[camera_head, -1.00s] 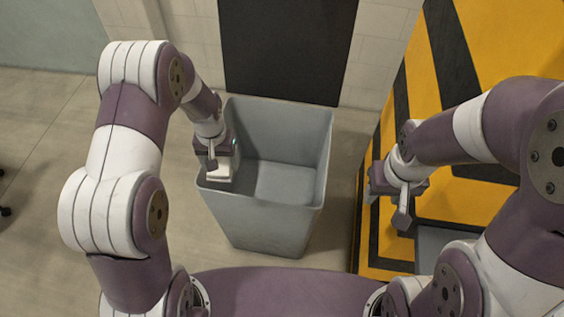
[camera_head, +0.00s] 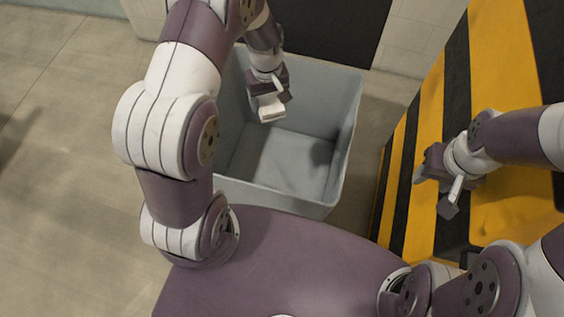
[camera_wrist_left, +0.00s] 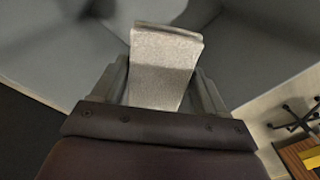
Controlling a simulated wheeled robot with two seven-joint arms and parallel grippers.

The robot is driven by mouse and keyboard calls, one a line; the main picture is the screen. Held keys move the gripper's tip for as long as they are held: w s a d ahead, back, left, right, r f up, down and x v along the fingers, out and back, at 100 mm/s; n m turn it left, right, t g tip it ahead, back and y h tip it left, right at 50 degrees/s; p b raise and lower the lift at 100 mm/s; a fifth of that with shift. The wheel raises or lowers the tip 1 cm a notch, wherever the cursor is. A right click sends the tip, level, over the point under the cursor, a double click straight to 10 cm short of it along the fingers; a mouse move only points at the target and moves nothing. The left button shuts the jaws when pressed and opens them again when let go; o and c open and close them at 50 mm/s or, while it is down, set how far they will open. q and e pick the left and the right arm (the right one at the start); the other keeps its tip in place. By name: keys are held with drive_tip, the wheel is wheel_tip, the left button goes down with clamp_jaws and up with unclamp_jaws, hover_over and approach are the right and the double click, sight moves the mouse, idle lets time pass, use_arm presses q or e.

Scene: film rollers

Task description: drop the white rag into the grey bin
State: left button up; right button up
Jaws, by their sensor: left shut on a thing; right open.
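The white rag (camera_head: 271,108) is a small folded, pale piece held at the tip of my left gripper (camera_head: 268,96). In the left wrist view the rag (camera_wrist_left: 165,65) sits between the two fingers of my left gripper (camera_wrist_left: 163,92), which is shut on it. The grey bin (camera_head: 352,125) is a large open box in front of me, and its inside shows empty where visible. My left gripper and the rag appear over the bin's opening; the exact height is hard to tell. My right gripper (camera_head: 432,188) is open and empty, to the right of the bin.
A yellow and black striped surface (camera_head: 430,125) lies right of the bin, under my right arm. A dark panel (camera_head: 335,30) is on the wall behind the bin. The floor (camera_head: 60,150) on the left is clear. A chair base (camera_wrist_left: 300,118) shows in the left wrist view.

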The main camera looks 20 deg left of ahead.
use_arm(q)
drive_tip(key=o, duration=1.1)
drive_tip(key=shift+s+r, duration=0.1)
drive_tip(key=shift+c, duration=0.2)
drive_tip(key=shift+r, duration=0.35)
wheel_tip(320, 180, up, 12)
drive_tip(key=p, duration=0.1)
